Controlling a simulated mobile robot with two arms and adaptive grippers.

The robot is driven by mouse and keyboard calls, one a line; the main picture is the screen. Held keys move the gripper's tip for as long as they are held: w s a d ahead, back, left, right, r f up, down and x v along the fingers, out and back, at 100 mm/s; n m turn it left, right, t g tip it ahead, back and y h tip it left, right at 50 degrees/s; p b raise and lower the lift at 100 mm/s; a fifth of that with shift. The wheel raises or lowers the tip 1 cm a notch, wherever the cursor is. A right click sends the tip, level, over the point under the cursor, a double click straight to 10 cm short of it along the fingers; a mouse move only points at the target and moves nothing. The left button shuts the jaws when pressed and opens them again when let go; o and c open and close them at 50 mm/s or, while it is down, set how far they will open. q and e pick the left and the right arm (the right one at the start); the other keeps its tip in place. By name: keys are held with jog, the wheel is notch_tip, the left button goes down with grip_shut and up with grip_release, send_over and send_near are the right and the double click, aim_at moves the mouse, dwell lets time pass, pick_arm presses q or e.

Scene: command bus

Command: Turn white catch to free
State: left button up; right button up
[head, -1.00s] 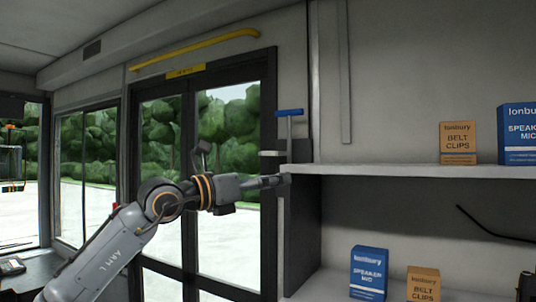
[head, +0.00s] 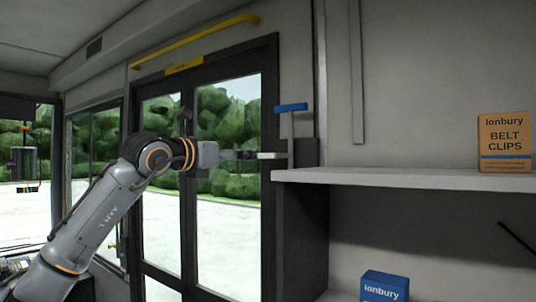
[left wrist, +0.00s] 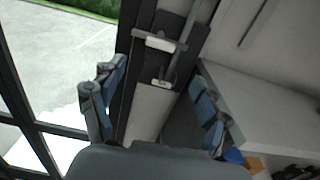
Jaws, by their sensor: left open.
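The white catch (head: 270,155) shows in the head view as a short pale bar by a dark plate beside the door, below a blue-topped T-handle (head: 290,108). In the left wrist view a white bar (left wrist: 158,42) lies across a dark panel, beyond my fingers. A smaller white piece (left wrist: 161,84) sits lower on the panel; I cannot tell whether it belongs to the catch. My left gripper (head: 246,155) is just left of the catch in the head view. The left wrist view shows its blue-padded fingers (left wrist: 158,85) spread, with nothing held. My right gripper is not seen.
A white shelf (head: 405,180) projects right of the catch, close to my right-hand finger in the wrist view. An orange belt clips box (head: 504,142) stands on it; a blue box (head: 384,286) is below. Glass doors (head: 225,190) lie behind my left arm.

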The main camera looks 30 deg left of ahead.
pick_arm(q)
jog(key=p, duration=0.3)
send_near(266, 155)
jog(key=w, duration=0.3)
jog(key=w+p, duration=0.1)
jog(key=w, duration=0.2)
jog(key=w+d+p, duration=0.1)
jog(key=w+p, duration=0.1)
jog(key=w, duration=0.1)
jog(key=shift+d, duration=0.1)
jog(key=shift+w, duration=0.1)
jog(key=c, duration=1.2)
jog(key=shift+o, duration=0.2)
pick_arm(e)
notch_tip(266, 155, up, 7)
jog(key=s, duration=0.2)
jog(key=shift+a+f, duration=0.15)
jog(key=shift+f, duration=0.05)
